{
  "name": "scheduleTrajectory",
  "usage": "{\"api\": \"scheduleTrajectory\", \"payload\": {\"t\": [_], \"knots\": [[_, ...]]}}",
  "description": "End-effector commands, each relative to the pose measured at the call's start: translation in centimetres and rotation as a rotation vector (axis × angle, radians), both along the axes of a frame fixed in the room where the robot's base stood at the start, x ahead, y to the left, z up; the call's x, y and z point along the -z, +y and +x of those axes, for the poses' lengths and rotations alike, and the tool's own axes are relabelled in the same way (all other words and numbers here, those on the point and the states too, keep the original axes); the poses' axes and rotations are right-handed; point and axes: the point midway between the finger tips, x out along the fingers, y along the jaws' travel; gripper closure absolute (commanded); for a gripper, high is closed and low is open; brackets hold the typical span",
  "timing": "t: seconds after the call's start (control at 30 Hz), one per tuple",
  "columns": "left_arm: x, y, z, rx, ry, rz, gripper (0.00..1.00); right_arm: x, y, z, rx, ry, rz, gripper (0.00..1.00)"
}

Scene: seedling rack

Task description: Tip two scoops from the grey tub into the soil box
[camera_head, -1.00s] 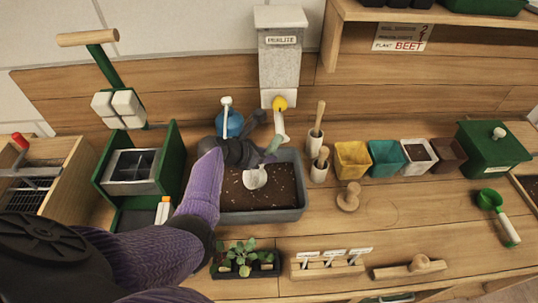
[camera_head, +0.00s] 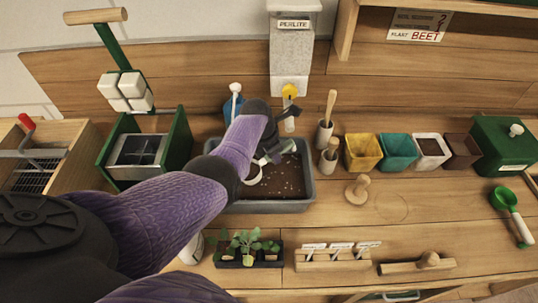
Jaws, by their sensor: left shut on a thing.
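The grey tub (camera_head: 275,206) stands at the middle of the bench and holds dark soil with white specks. My left gripper (camera_head: 272,150) is over the tub's back part, partly hidden by its own arm. It is shut on a scoop with a white bowl (camera_head: 252,177), which shows at the tub's left side, near the soil; the purple forearm hides part of it. I cannot tell whether the bowl holds anything. I cannot make out for certain which container is the soil box. My right gripper is not in view.
A perlite dispenser (camera_head: 291,60) with a yellow knob hangs behind the tub. Coloured pots (camera_head: 361,155) and a green box (camera_head: 503,147) stand right. A green scoop (camera_head: 505,199) lies front right. A seedling tray (camera_head: 247,262) and label rack (camera_head: 332,259) are in front.

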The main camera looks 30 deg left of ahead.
Motion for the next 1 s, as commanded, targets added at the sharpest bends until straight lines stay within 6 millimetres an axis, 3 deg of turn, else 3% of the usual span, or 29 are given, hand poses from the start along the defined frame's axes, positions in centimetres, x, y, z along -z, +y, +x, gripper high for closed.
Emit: {"api": "scheduleTrajectory", "payload": {"t": [0.17,0.53,0.8,1.0], "knots": [[-2.4,-0.3,0.6,0.001,0.064,0.034,1.0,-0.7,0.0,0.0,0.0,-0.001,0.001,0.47],[-6.5,-0.9,1.7,0.002,0.19,0.102,1.0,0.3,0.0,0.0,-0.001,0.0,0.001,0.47],[-8.2,-1.1,2.1,0.002,0.236,0.123,1.0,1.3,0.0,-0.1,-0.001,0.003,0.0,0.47],[-8.4,-1.1,2.1,0.002,0.24,0.126,1.0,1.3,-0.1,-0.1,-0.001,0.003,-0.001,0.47]]}}
